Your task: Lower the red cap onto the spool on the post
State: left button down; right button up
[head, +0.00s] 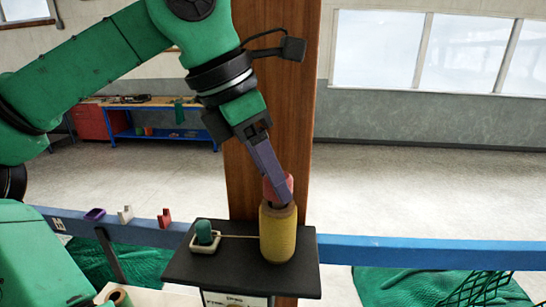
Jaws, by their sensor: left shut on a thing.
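A yellow spool (278,236) stands upright on a black shelf (190,268) in the head view. My left gripper (279,192) points down from above and is shut on the red cap (268,190). The cap is right at the spool's top, between and behind the fingers. I cannot tell whether it touches the spool or sits a little above it. A post inside the spool is hidden. My right gripper is out of view.
A wooden column (270,130) rises close behind the spool. Left of it on the shelf is a green piece (204,231) in a pale holder, with a thread running to the spool. A blue rail (420,251) with small clips crosses behind. Green nets (430,287) hang below.

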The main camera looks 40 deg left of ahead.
pick_arm(q)
jog(key=shift+w+a+f, duration=0.1)
jog(key=shift+f, duration=0.1)
jog(key=shift+w+a+f, duration=0.2)
jog(key=shift+w+a, duration=0.15)
jog(key=shift+w, duration=0.15)
jog(key=shift+w+a+f, duration=0.15)
jog(key=shift+w+a, duration=0.15)
jog(key=shift+w, duration=0.15)
jog(key=shift+s+d+r, duration=0.15)
jog(key=shift+s+d, duration=0.05)
jog(key=shift+s, duration=0.05)
jog(key=shift+s+d, duration=0.15)
jog(key=shift+s, duration=0.25)
jog(key=shift+w, duration=0.2)
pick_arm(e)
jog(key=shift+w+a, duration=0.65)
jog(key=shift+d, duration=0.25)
